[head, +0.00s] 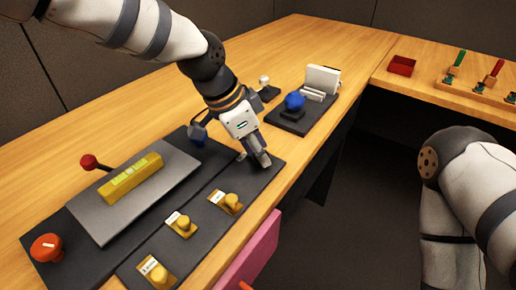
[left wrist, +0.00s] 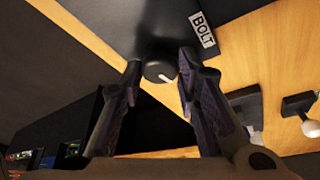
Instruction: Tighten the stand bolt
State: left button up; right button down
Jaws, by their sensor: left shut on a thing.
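The stand bolt (left wrist: 158,72) is a round dark knob with a white mark on its face, beside a white label reading BOLT (left wrist: 203,30). In the left wrist view it sits between the fingertips of my left gripper (left wrist: 160,80), which is shut on it. In the head view my left gripper (head: 255,158) points down at the far right end of the black panel (head: 265,178), and the bolt is hidden behind the fingers. My right arm shows at the right, but its gripper is out of view.
The panel carries labelled yellow knobs (head: 182,225), an orange knob (head: 47,248), a red-ball lever (head: 88,161) and a grey plate (head: 160,205) with a yellow level (head: 132,178). A red tray (head: 401,66) lies farther right.

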pick_arm(q)
jog(key=m, duration=0.2)
jog(key=m+g+b, duration=0.2)
jog(key=m, duration=0.1)
jog(key=shift+w+f+m, duration=0.2)
jog(key=shift+f+m, duration=0.1)
jog(key=shift+f, duration=0.05)
jog(key=m+g+b, duration=0.1)
jog(key=m, duration=0.2)
jog(key=shift+w, duration=0.1)
jog(key=shift+r+m+g+y+b, duration=0.15)
jog(key=shift+m+g+y+b, duration=0.3)
jog(key=shift+m, duration=0.75)
pick_arm(e)
jog(key=s+f+g, duration=0.1)
jog(key=s+f, duration=0.3)
jog(key=shift+s+f+g, duration=0.15)
jog(key=shift+f+g, duration=0.2)
jog(key=shift+g, duration=0.05)
pick_arm(q)
jog(key=shift+g, duration=0.25)
jog(key=o, duration=1.1)
jog(key=shift+o, duration=0.2)
jog(key=shift+r, duration=0.1)
jog(key=shift+w, duration=0.1)
